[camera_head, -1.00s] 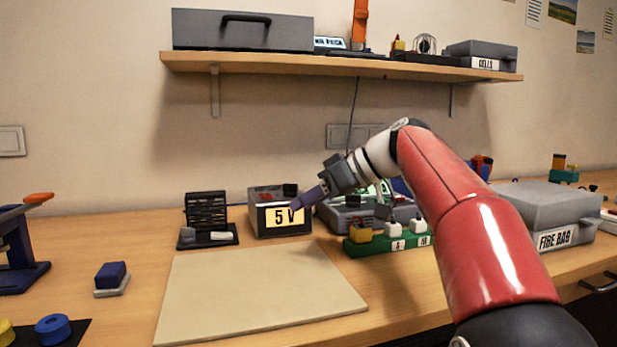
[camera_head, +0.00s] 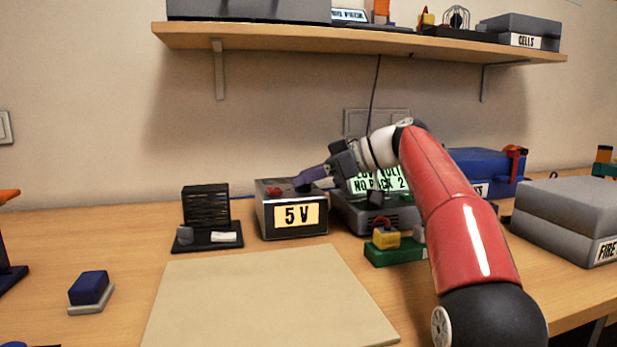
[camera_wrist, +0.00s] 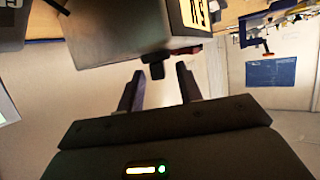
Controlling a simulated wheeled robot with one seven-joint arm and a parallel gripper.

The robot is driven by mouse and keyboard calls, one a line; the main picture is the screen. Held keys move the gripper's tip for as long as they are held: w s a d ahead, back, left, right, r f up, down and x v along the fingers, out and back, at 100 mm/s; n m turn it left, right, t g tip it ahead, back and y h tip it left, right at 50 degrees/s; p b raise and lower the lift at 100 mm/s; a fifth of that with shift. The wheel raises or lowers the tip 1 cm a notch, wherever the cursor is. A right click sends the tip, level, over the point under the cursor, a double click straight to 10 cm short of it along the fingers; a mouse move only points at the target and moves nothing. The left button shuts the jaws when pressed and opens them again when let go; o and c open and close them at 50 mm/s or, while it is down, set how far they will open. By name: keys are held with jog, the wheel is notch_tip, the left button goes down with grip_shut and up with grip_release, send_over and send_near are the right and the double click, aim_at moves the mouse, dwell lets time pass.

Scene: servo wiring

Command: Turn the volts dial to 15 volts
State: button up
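The grey power box (camera_head: 262,218) stands on the bench behind the beige mat, and its front display (camera_head: 290,215) reads 5 V. A red button (camera_head: 273,191) and the black volts dial (camera_head: 301,187) are on its top. My gripper (camera_head: 304,180) is at the top right of the box, close to the dial, and partly covers it. In the wrist view the box (camera_wrist: 115,35) appears turned over, with the black dial (camera_wrist: 156,70) between the tips of my open fingers (camera_wrist: 159,72). I see gaps on both sides; contact is not visible.
A black finned stand (camera_head: 206,207) is left of the box. A grey case with a green screen (camera_head: 378,182) is close on the right, with a green block holding a yellow part (camera_head: 386,240) before it. A shelf (camera_head: 350,40) hangs above. The beige mat (camera_head: 265,300) is clear.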

jog(key=shift+a+f, duration=0.1)
jog(key=shift+a, duration=0.05)
grip_shut()
